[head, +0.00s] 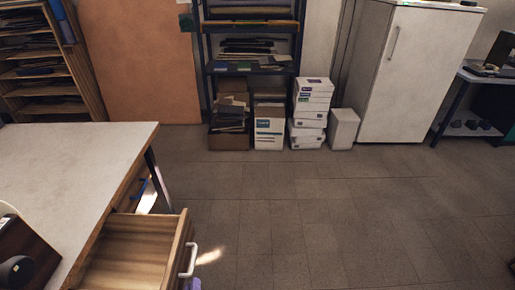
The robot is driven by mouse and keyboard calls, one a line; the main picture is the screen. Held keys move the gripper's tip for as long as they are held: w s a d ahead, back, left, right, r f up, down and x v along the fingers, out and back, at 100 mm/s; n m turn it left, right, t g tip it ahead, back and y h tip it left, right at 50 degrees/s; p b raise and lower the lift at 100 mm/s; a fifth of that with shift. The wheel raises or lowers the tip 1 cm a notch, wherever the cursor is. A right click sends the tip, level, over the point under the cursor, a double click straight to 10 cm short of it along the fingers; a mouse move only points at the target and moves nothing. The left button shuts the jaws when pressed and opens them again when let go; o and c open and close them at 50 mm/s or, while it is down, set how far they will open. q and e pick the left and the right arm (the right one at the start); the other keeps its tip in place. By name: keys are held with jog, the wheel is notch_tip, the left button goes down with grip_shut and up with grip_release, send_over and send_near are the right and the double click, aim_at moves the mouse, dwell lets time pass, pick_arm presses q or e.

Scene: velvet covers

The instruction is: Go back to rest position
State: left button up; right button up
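I can make out neither my left nor my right gripper in the head view. The white-topped desk (85,150) stands at the left. A wooden drawer (125,262) at its near right side is pulled open, and the part of it that shows is empty. The drawer has a white handle (190,262) on its front, with nothing gripping it. A blue handle (141,188) shows on the desk's side farther back. A small purple part (194,284) is cut off by the bottom edge below the open drawer.
A brown box-like object (28,255) with a dark round part sits on the desk at lower left. Shelves (252,68), stacked white boxes (309,112) and a white fridge (413,75) line the back wall. The tiled floor (335,215) is clear. A side table stands at right.

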pick_arm(q)
jog(key=s+a+r+m+g+h+p, duration=0.1)
jog(key=s+r+m+g+p, duration=0.4)
jog(key=s, duration=0.5)
jog(key=s+a+r+m+g+h+p, duration=0.25)
jog(key=s+r+m+g, duration=0.25)
jog(key=s+m+g, duration=0.4)
notch_tip(320, 180, up, 37)
jog(key=n+t+p, duration=0.1)
jog(key=t+p, duration=0.1)
jog(key=p, duration=3.6)
notch_tip(320, 180, down, 57)
jog(key=b, duration=5.7)
jog(key=shift+s+d+y, duration=0.3)
jog(key=shift+d+y, duration=0.05)
jog(key=shift+d, duration=0.1)
